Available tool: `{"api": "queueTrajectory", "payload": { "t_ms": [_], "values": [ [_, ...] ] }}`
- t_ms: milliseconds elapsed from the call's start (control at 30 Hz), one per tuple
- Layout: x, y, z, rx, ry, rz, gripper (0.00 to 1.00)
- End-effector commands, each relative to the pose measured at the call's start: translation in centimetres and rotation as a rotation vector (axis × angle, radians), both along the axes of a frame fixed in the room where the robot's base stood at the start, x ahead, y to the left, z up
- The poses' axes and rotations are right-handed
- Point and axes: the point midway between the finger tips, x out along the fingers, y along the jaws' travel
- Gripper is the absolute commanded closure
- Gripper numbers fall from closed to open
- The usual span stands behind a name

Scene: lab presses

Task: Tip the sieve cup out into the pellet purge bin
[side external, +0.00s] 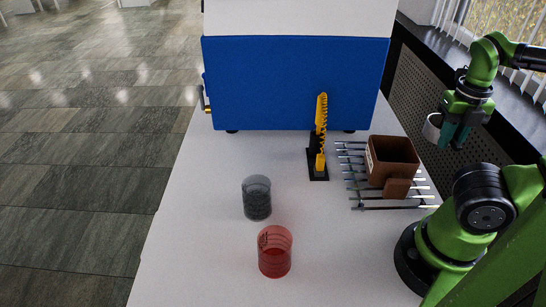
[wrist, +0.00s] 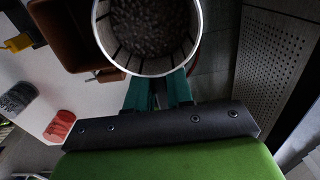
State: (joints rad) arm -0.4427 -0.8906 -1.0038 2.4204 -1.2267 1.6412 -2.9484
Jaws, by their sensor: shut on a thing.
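My gripper (side external: 450,133) is at the right in the side view, shut on the wall of the sieve cup (side external: 432,128), a pale cup held in the air. In the wrist view the teal fingers (wrist: 158,92) grip the near side of the cup (wrist: 186,56). Its inner wall has dark slits, and dark grey pellets (wrist: 150,25) lie in it. The brown open bin (side external: 391,158), apparently the pellet purge bin, stands left of the cup in the side view. It also shows at the upper left of the wrist view (wrist: 65,62), partly hidden by the cup.
The bin stands on a rack of metal bars (side external: 368,204). A yellow-and-black upright device (side external: 321,135) stands left of it, before a blue machine (side external: 295,85). A grey clear cup (side external: 257,198) and a red clear cup (side external: 275,252) stand on the white table (side external: 200,240).

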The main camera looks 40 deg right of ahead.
Motion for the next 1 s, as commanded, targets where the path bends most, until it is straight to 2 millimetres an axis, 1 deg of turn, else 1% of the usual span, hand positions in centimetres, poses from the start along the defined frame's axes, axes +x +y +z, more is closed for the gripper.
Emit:
{"api": "queueTrajectory", "payload": {
  "t_ms": [133, 567, 1000],
  "values": [
    [0.0, 0.0, 0.0, 0.000, 0.000, 0.058, 1.00],
    [0.0, 0.1, 0.0, -0.006, 0.007, 0.064, 1.00],
    [1.4, 1.5, -0.1, -0.217, 0.233, 0.066, 1.00]
  ]
}}
